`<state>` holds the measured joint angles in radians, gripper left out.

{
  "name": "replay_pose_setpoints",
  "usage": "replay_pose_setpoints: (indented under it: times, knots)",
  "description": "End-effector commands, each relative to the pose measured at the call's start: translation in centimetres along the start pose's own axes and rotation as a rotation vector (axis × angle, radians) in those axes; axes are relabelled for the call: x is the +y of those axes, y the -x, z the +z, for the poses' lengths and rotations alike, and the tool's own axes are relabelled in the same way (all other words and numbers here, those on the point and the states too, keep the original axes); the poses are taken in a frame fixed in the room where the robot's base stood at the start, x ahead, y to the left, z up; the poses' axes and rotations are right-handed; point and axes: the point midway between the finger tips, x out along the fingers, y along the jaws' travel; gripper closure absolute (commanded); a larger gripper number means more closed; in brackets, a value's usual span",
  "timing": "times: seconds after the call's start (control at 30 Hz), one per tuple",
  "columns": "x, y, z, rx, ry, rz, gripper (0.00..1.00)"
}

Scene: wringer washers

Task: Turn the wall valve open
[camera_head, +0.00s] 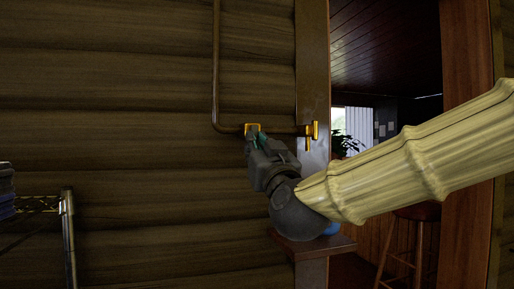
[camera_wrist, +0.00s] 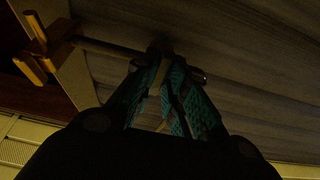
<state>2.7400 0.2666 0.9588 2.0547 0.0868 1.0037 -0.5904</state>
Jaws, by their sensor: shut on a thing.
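A doorway with a wooden frame (camera_head: 312,60) opens just right of the pipe end. A small wooden shelf (camera_head: 310,245) is below my wrist. A metal rack (camera_head: 67,205) stands at the left. A stool (camera_head: 418,212) is beyond the doorway.

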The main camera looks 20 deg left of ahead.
Motion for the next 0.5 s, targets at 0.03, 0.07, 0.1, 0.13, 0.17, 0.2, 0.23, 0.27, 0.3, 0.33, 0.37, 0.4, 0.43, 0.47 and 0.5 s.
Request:
replay_pose_setpoints:
  times: [0.03,0.07,0.1,0.13,0.17,0.2,0.23,0.27,0.3,0.33,0.37,0.4,0.43,0.47,0.5]
  knots:
    - [-0.1,0.1,0.2,0.001,-0.008,0.003,1.00]
    - [-0.1,0.1,0.2,0.001,-0.015,0.006,1.00]
    - [-0.2,0.1,0.2,0.001,-0.027,0.012,1.00]
    - [-0.2,0.1,0.3,0.001,-0.039,0.016,1.00]
    - [-0.3,0.1,0.3,0.002,-0.051,0.021,1.00]
    - [-0.3,0.2,0.4,0.002,-0.070,0.029,1.00]
    - [-0.4,0.2,0.4,0.002,-0.086,0.036,1.00]
    - [-0.5,0.2,0.4,0.002,-0.104,0.043,1.00]
    - [-0.6,0.2,0.4,0.003,-0.129,0.054,1.00]
    - [-0.7,0.2,0.4,0.003,-0.151,0.063,1.00]
    - [-0.8,0.2,0.4,0.004,-0.173,0.072,1.00]
    - [-0.9,0.2,0.4,0.003,-0.205,0.085,1.00]
    - [-1.0,0.2,0.5,0.003,-0.230,0.095,1.00]
    - [-1.2,0.2,0.4,0.003,-0.255,0.105,1.00]
    - [-1.3,0.2,0.3,0.004,-0.289,0.119,1.00]
